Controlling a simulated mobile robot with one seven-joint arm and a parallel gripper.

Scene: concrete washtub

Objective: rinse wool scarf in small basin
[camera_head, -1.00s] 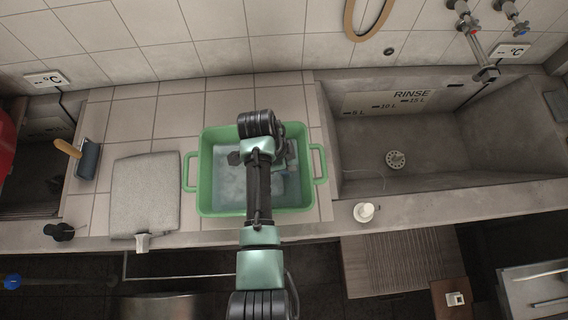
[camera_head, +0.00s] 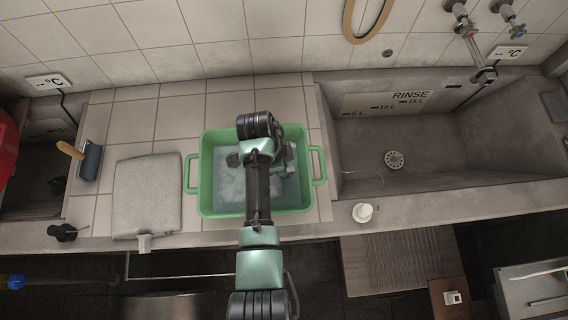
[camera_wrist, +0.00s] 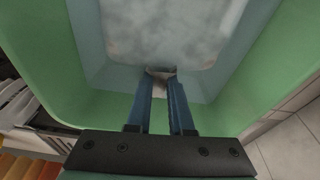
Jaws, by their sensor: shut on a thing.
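The small green basin (camera_head: 202,201) stands on the tiled counter and holds cloudy, greyish water (camera_head: 232,185). My arm reaches over its middle and hides part of the inside. In the wrist view, the basin's green wall (camera_wrist: 275,65) surrounds pale, cloudy water (camera_wrist: 170,30). My gripper (camera_wrist: 161,74) points down into the basin, its blue fingers close together near the inner wall. A small pale brownish bit of cloth (camera_wrist: 160,72), seemingly the wool scarf, shows at the fingertips. The rest of the scarf cannot be made out in the clouded water.
A concrete tub (camera_head: 440,140) marked RINSE, with a drain (camera_head: 394,160), lies to the right, taps (camera_head: 484,72) above it. A folded grey cloth (camera_head: 147,195) lies left of the basin. A white cup-like item (camera_head: 362,212) stands on the front ledge.

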